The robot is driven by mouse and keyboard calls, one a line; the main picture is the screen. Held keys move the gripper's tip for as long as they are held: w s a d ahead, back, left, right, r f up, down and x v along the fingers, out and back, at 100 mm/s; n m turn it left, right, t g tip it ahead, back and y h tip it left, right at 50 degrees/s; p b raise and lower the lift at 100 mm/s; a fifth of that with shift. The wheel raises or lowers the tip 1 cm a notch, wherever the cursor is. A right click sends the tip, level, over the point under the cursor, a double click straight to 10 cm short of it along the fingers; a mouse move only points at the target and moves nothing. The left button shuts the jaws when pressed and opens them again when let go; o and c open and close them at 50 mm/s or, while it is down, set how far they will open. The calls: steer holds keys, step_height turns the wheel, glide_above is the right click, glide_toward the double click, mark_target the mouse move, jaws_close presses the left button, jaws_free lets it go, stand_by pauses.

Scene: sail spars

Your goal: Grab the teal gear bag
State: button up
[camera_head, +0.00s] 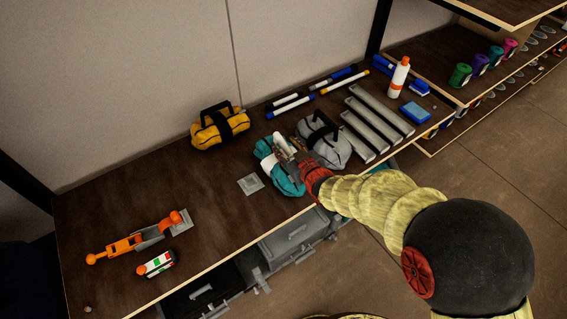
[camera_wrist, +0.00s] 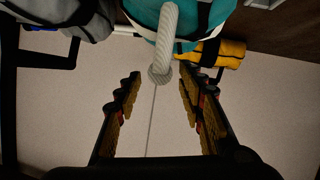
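The teal gear bag (camera_head: 289,184) sits on the brown shelf, partly hidden by my gripper. It fills the top middle of the wrist view (camera_wrist: 215,18), with a black strap and a thick white rope-like loop (camera_wrist: 166,40). My gripper (camera_head: 284,148) is over the bag in the head view. In the wrist view my gripper (camera_wrist: 159,74) is open, its two fingers apart. The white loop hangs into the gap between the fingertips, and I see neither finger clearly touching it.
A grey bag (camera_head: 325,142) is close on the right, and a yellow bag (camera_head: 219,127) stands behind left. Orange tools (camera_head: 142,237) are at left. The shelf between them and the bags is mostly clear.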

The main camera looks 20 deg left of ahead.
mark_target(282, 143)
steer(key=shift+x, duration=1.85)
steer(key=shift+f, duration=0.1)
steer(key=shift+c, duration=1)
steer(key=c, duration=0.7)
jaws_close()
